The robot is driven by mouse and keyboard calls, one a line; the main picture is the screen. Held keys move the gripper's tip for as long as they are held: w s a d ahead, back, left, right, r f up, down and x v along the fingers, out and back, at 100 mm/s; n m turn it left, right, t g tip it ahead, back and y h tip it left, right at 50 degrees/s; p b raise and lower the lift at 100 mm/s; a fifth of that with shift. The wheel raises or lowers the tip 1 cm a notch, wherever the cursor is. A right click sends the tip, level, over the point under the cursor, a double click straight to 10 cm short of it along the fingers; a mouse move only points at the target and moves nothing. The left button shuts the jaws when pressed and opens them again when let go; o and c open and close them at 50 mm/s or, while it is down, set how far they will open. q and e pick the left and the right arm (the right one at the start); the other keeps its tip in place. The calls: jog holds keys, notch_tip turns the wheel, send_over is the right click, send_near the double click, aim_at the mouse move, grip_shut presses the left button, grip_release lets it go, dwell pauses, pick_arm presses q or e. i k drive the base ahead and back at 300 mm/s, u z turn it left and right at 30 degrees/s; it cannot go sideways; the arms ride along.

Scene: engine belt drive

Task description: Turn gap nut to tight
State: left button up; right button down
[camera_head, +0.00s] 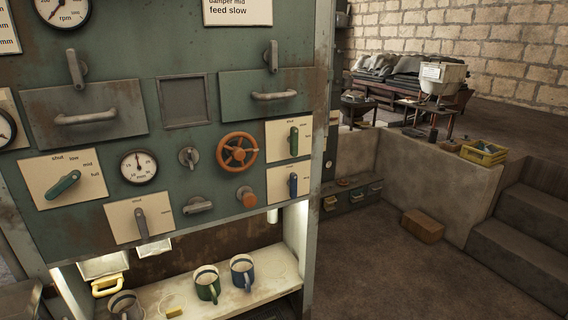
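No gap nut can be told by name here, and no readable label says "tight". A green control panel (105,150) fills the left of the view. It carries an orange handwheel (237,153), a smaller orange knob (248,197) below it, a grey round fitting (189,157) and a grey tap-like handle (198,205). A green lever (62,185) sits on a plate marked shut, low, mid and full. A grey lever (141,225) sits on the plate below. Neither of my grippers is in view.
Open floor (375,265) lies right of the cabinet. A low wall (440,187), a brown box (422,226) and steps (525,240) bound it.

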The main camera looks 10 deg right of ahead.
aim_at(189, 157)
jog(key=z, duration=0.65)
jog(key=i, duration=0.65)
jog(key=u, duration=1.7)
